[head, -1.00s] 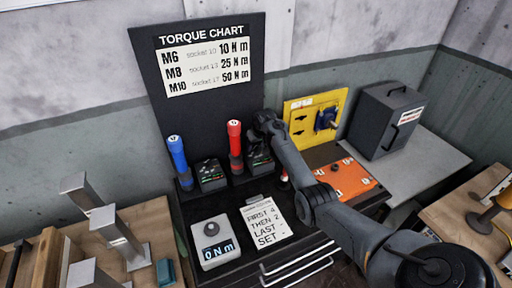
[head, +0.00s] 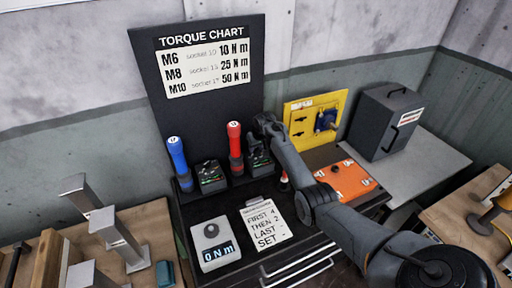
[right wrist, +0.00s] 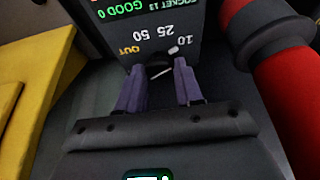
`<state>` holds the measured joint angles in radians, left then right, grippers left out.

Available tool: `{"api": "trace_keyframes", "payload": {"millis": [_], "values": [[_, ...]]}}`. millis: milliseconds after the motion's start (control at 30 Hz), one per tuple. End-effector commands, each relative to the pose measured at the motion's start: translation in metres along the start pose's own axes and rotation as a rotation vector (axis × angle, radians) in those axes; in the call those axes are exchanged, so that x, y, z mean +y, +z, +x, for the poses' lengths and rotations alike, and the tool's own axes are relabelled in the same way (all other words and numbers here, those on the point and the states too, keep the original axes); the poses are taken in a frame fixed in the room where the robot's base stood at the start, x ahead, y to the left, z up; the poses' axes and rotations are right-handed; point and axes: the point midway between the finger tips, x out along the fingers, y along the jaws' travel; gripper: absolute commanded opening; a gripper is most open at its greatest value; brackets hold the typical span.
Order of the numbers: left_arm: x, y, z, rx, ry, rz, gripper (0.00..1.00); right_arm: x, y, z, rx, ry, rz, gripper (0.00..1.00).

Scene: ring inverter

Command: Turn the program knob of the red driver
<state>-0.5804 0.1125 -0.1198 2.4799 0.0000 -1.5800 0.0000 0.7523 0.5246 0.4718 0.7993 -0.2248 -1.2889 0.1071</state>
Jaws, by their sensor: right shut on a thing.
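The red driver (head: 234,140) stands upright in its holder in front of the torque chart board. Its red and black body also shows at the right edge of the right wrist view (right wrist: 285,95). Its dark program box (right wrist: 212,50) carries the labels 10, 25, 50 and OUT and a green display reading SOCKET 13, GOOD 0. My right gripper (right wrist: 160,82) has its purple fingers on either side of the black program knob (right wrist: 158,62) and is shut on it. A white mark shows near the 10 label. In the head view my right gripper (head: 258,150) partly covers the box.
The blue driver (head: 178,160) and its box (head: 210,178) stand to the left. A torque tester (head: 216,243) reading 0 N m and a note card (head: 265,226) lie in front. A yellow panel (head: 316,118) and an orange plate (head: 346,180) are at the right.

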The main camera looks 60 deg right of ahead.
Motion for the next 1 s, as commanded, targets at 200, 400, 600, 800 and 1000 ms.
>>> {"api": "trace_keyframes", "payload": {"millis": [200, 400, 600, 800, 1000], "values": [[-0.002, -0.002, -0.007, -0.001, -0.005, 0.007, 0.43, 0.001, -0.001, -0.002, 0.0, -0.024, -0.057, 0.05], [-0.004, -0.004, -0.016, -0.002, -0.01, 0.012, 0.43, 0.003, -0.001, -0.002, -0.002, -0.074, -0.177, 0.05], [-0.003, -0.004, -0.015, -0.001, -0.01, 0.012, 0.43, 0.004, -0.001, 0.001, -0.001, -0.137, -0.327, 0.05], [-0.002, -0.001, -0.002, -0.001, -0.007, 0.009, 0.43, 0.006, -0.001, 0.004, 0.0, -0.194, -0.464, 0.05], [0.0, 0.003, 0.011, 0.001, -0.001, 0.001, 0.43, 0.006, -0.001, 0.004, 0.002, -0.235, -0.566, 0.05]]}}
